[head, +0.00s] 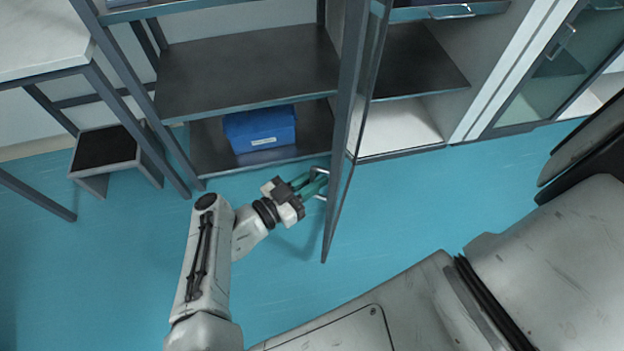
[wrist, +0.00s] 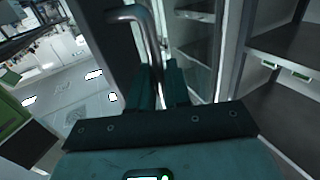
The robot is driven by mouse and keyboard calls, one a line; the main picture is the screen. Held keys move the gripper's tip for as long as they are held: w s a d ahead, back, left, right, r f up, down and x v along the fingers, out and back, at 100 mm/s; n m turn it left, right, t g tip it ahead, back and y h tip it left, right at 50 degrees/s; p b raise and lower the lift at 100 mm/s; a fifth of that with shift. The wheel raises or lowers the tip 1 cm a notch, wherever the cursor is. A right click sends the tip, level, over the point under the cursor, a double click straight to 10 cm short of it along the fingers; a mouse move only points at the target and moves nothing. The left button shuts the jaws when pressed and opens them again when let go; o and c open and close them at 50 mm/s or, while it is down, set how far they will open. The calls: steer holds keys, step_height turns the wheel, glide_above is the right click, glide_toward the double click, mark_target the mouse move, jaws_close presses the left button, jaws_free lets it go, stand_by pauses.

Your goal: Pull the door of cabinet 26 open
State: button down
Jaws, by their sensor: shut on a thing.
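The cabinet door (head: 347,140) is a dark-framed glass panel that stands swung out from the cabinet front in the head view. A bright bar handle (head: 320,170) sits on its left face near the lower part. My gripper (head: 313,181) is shut on this handle, its green fingers around the bar. In the wrist view the handle (wrist: 150,35) runs down as a curved metal bar between my fingers (wrist: 158,85). The cabinet interior (head: 415,60) shows to the right of the door, with a dark shelf. No cabinet number is readable.
A open rack (head: 245,75) with dark shelves stands left of the door, a blue box (head: 259,129) on its lower shelf. A step stool (head: 105,148) is further left. Another glass-fronted cabinet (head: 560,60) stands at right. The blue floor (head: 420,205) in front is clear.

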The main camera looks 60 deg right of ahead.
steer(key=shift+f, duration=0.1)
steer(key=c, duration=1.3)
jaws_free()
steer(key=b+v, duration=0.1)
steer(key=v, duration=0.9)
steer(key=shift+w+a+b, duration=0.15)
steer(key=shift+a+b, duration=0.15)
steer(key=shift+a, duration=0.1)
